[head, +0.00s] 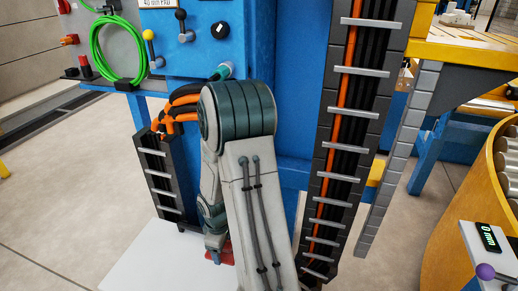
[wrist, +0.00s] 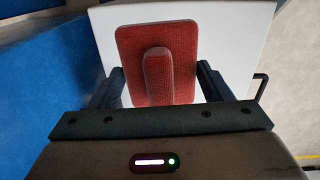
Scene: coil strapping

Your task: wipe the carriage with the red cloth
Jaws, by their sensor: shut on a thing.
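The red cloth (wrist: 128,50) shows in the wrist view as a flat, rounded pad with a raised ridge. My gripper (wrist: 160,76) is shut on it, with a dark finger on either side. In the head view only part of the red cloth (head: 228,254) shows, low beside my arm, with my gripper (head: 214,256) mostly hidden. A white flat surface (wrist: 225,45) lies beyond the cloth; I cannot tell whether they touch. It also shows in the head view (head: 150,262), below the blue machine. I cannot tell which part is the carriage.
A blue machine body (head: 292,90) rises behind my arm. A dark cable chain (head: 345,130) runs down its right side, and a shorter one (head: 160,178) stands left. A green hose coil (head: 97,48) hangs at upper left. A yellow curved frame (head: 450,235) with rollers stands right.

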